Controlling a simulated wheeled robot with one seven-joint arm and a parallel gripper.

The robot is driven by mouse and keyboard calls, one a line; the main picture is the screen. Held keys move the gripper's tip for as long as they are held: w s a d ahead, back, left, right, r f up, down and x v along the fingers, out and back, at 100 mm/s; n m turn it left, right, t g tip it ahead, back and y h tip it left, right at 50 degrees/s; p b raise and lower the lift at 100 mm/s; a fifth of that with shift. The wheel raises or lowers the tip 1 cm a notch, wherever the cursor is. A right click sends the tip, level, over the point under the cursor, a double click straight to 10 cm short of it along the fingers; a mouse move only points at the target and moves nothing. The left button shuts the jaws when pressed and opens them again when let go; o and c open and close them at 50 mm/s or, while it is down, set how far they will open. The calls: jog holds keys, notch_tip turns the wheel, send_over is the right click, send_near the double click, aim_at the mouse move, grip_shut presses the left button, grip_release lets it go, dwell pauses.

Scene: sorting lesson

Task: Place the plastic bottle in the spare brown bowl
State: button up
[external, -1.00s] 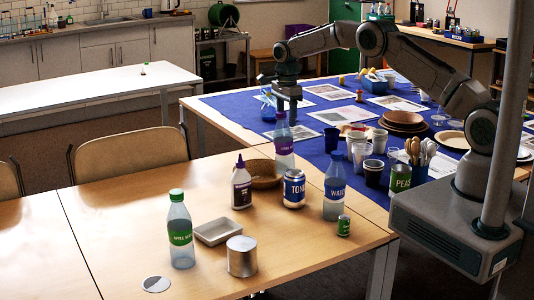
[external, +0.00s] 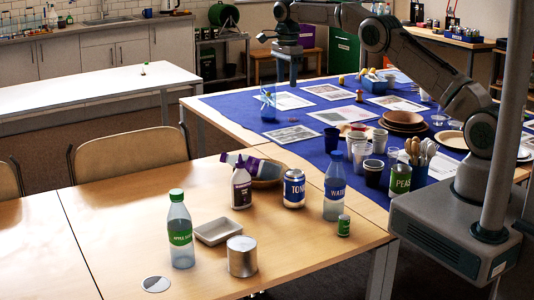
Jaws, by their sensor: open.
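The plastic bottle (external: 247,162), clear with a purple label, lies tilted in the brown bowl (external: 268,183) on the wooden table. Its capped end sticks out over the bowl's left rim, behind the white purple-labelled squeeze bottle (external: 241,188), which hides part of it. My gripper (external: 293,84) is raised well above and behind the bowl, apart from the bottle. It is open and empty.
A tonic can (external: 294,188), a water bottle (external: 335,185) and a small green can (external: 343,226) stand right of the bowl. A green-capped bottle (external: 180,235), grey tray (external: 218,231) and metal tin (external: 242,257) stand in front. The table's left part is clear.

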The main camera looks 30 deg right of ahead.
jog(key=s+d+r+n+t, duration=0.1)
jog(key=s+d+r+n, duration=0.35)
jog(key=s+r, duration=0.4)
jog(key=s+d+r+n+t, duration=0.1)
jog(key=s+d+r+n, duration=0.4)
jog(key=s, duration=0.6)
jog(key=s+d+f+n, duration=0.1)
jog(key=s+f+n, duration=0.1)
jog(key=s, duration=0.6)
jog(key=s+d+f+n+t, duration=0.1)
jog(key=s+f+n, duration=0.1)
jog(key=s, duration=0.7)
jog(key=s+d+f+n+t, duration=0.1)
jog(key=s+n, duration=0.3)
jog(key=s, duration=0.4)
jog(key=shift+s+d+f, duration=0.3)
jog(key=shift+f, duration=0.3)
